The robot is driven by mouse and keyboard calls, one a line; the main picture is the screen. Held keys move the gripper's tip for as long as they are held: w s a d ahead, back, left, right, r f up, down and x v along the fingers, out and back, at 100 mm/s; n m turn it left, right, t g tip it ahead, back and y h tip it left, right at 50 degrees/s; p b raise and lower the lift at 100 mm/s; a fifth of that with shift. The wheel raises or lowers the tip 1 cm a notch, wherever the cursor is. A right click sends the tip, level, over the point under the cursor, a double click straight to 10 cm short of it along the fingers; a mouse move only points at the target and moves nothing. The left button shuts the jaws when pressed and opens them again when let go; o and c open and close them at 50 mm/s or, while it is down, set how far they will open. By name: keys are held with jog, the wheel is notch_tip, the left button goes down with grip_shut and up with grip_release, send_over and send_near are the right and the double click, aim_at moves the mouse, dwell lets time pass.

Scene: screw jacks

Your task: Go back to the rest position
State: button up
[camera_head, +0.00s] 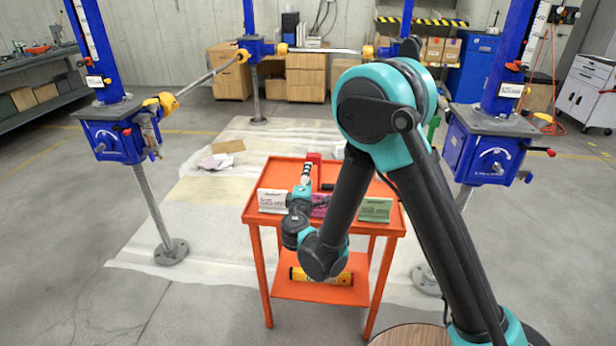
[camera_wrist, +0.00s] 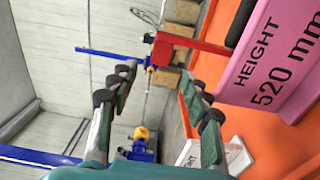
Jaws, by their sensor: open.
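My arm reaches over the orange cart (camera_head: 380,221) in the head view. My gripper (camera_head: 305,178) is above the cart top, beside a white card (camera_head: 272,201). In the wrist view my gripper (camera_wrist: 157,78) is open, with its two fingers apart and nothing between them. A pink block (camera_wrist: 270,60) marked "HEIGHT 520 mm" stands close to the right finger, apart from it as far as I can tell. In the head view the pink block (camera_head: 320,203) is partly hidden by my wrist.
A green block (camera_head: 375,210) and a red item (camera_head: 313,158) are on the cart. A yellow cylinder (camera_head: 325,277) lies on its lower shelf. Blue screw jacks (camera_head: 115,138) stand left and right (camera_head: 490,150), joined by bars behind the cart.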

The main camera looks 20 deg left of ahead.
jog(key=w+d+m+g+h, duration=0.1)
jog(key=w+d+m+h, duration=0.25)
jog(key=d, duration=0.55)
jog(key=w+d+m+g+h, duration=0.25)
jog(key=w+d, duration=0.25)
jog(key=d, duration=0.3)
jog(key=s+d+m+g, duration=0.1)
jog(key=d+m+g, duration=0.4)
jog(key=d, duration=1.3)
jog(key=s+d+m+g+y, duration=0.1)
jog(key=s+d+m+g, duration=0.1)
jog(key=s+d+m, duration=0.95)
jog(key=s+d+f+n+g, duration=0.1)
jog(key=s+f, duration=0.2)
jog(key=s, duration=0.3)
jog(key=s+d+f+g, duration=0.1)
jog(key=s+f, duration=0.3)
jog(key=s, duration=0.3)
jog(key=shift+n+g+y, duration=0.3)
jog(key=shift+n+g, duration=0.05)
jog(key=shift+d, duration=0.1)
